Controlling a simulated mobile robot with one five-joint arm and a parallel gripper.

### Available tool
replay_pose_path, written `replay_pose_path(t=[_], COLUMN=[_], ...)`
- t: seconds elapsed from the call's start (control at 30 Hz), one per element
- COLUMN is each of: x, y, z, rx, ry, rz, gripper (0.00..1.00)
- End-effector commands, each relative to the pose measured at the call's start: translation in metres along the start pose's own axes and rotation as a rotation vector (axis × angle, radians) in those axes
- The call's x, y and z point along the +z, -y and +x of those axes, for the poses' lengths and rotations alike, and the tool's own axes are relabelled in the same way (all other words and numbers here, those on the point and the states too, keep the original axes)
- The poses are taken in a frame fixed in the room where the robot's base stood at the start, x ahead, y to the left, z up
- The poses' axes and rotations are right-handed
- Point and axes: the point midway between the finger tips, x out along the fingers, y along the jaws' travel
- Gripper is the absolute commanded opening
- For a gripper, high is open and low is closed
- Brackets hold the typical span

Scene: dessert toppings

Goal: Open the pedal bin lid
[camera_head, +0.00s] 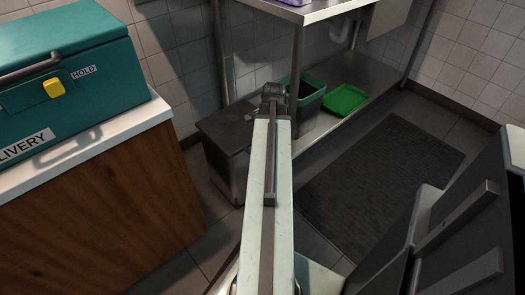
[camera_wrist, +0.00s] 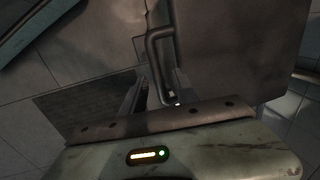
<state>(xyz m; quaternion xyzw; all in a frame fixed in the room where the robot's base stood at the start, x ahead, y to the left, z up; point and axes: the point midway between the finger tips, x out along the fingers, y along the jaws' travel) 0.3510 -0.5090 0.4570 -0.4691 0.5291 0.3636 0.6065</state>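The pedal bin (camera_head: 226,165) is a dark, boxy container standing on the floor behind the wooden counter in the head view. Its lid (camera_head: 222,125) looks flat and shut, and my arm hides its right side. My gripper (camera_head: 272,92) is at the far end of my arm, above and beyond the bin's right edge. In the wrist view a grey panel (camera_wrist: 235,50), probably part of the bin, fills the upper right. A dark bent handle (camera_wrist: 155,60) stands in front of it, close to my gripper.
A teal delivery box (camera_head: 75,75) sits on a wooden counter (camera_head: 110,210) at left. A steel table (camera_head: 310,10) stands behind, with a dark green-rimmed bin (camera_head: 310,100) and a green tray (camera_head: 345,100) on its lower shelf. A dark mat (camera_head: 380,170) lies on the floor at right.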

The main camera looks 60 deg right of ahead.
Motion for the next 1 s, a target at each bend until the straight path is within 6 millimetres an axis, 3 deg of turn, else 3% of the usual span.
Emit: replay_pose_path(t=[0.03,0.1,0.37,0.5,1.0], x=[-0.0006,-0.0008,-0.0009,-0.001,-0.0012], y=[-0.0013,-0.0011,-0.0005,-0.0006,0.0012], z=[0.0154,0.0199,0.0179,0.0179,0.0181], rx=[0.0,0.0,0.0,0.0,-0.006], ry=[0.0,0.0,0.0,0.0,-0.001], rz=[0.0,0.001,0.002,0.002,0.002], gripper=[0.36,0.36,0.36,0.0,0.0])
